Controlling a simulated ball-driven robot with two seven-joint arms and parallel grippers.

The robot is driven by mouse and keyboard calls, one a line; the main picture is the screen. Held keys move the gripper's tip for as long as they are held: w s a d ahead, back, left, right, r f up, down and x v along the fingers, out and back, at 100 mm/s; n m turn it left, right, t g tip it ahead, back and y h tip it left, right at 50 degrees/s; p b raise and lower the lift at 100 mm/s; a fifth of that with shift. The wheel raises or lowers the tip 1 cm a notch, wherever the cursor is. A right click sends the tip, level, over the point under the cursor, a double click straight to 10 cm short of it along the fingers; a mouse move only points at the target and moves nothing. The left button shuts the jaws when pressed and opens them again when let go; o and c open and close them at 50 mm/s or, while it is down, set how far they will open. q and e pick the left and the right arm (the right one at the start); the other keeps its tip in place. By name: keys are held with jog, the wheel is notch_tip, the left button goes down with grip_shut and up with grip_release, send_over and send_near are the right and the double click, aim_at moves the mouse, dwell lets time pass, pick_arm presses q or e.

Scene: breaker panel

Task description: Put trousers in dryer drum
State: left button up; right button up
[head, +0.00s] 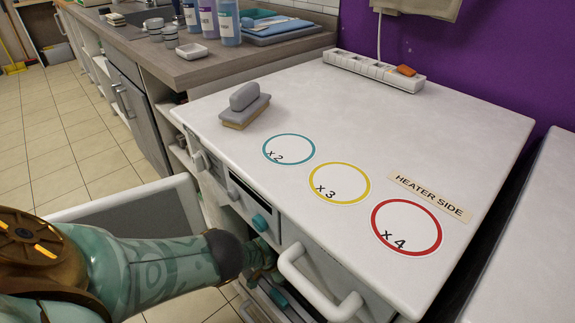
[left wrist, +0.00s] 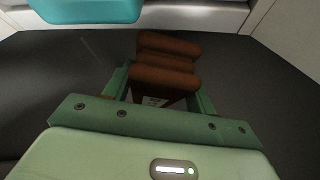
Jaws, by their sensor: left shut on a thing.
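My left arm enters from the left in the head view. Its gripper (head: 262,262) is low at the front of the white machine (head: 475,130), partly hidden by the arm and the machine's edge. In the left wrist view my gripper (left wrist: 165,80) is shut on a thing. Rust-brown rounded pieces show between its green finger parts; I cannot tell whether they are finger pads or the held thing. I cannot make out trousers or a dryer drum in either view. A teal part (left wrist: 85,9) shows at the top of the wrist view. My right gripper is out of view.
The machine top bears a grey brush (head: 246,104), printed circles (head: 407,228) and a power strip (head: 373,71). A white handle (head: 318,288) juts from its front. A grey panel with a white rim (head: 125,198) stands left. Tiled floor (head: 75,140) is open beyond.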

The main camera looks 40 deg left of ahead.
pick_arm(q)
jog(key=shift+f, duration=0.35)
jog(key=o, duration=1.4)
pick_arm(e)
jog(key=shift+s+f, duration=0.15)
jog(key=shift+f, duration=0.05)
pick_arm(q)
jog(key=shift+p+v, duration=0.65)
jog(key=shift+v, duration=0.45)
jog(key=shift+p+v, duration=1.3)
jog(key=shift+v, duration=0.25)
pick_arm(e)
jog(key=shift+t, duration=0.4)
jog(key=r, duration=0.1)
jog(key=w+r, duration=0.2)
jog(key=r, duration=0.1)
pick_arm(q)
jog(key=shift+f, duration=0.1)
